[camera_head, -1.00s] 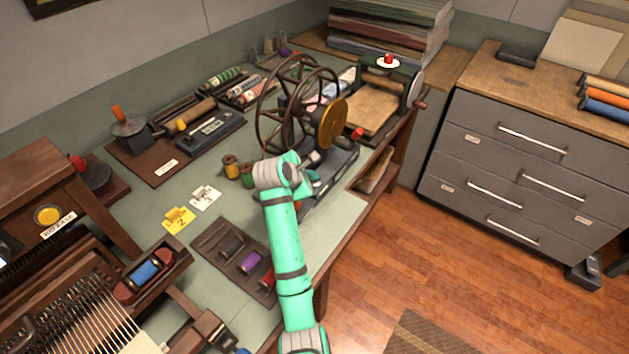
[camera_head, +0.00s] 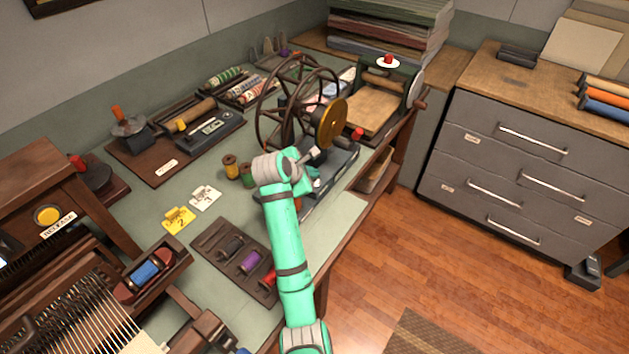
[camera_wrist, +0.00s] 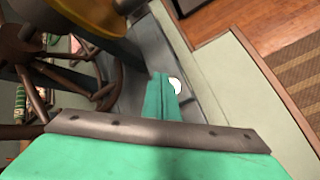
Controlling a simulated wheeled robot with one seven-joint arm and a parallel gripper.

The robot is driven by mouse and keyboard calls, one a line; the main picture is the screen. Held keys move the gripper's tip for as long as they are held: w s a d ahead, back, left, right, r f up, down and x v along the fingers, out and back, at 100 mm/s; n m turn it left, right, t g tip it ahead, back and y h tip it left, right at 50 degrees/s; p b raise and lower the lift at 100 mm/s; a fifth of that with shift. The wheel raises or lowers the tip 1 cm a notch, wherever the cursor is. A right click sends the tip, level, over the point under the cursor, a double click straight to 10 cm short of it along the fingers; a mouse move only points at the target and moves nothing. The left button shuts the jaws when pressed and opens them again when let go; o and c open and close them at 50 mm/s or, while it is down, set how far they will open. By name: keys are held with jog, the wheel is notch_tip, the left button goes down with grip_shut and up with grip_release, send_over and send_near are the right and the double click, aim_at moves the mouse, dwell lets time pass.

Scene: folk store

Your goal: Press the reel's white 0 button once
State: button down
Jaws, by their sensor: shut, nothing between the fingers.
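The reel (camera_head: 290,112) stands on the green bench, with dark wooden spoked wheels and a brass disc (camera_head: 331,123) on a grey base. In the wrist view a white round button (camera_wrist: 175,85) shows on the reel's grey base, partly covered by my fingertips; no 0 mark can be read on it. My gripper (camera_wrist: 161,76) is shut and empty, its teal fingers together just left of the white button in that view. I cannot tell whether the tips touch the base. In the head view my arm hides the button.
Green and yellow thread spools (camera_head: 231,166) stand left of my wrist. A spool tray (camera_head: 226,255) lies left of my arm. The reel's wheel spokes (camera_wrist: 75,82) are close to my gripper's left in the wrist view. The bench's front edge (camera_wrist: 270,85) is to the right.

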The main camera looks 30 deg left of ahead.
jog(key=shift+r, duration=2.55)
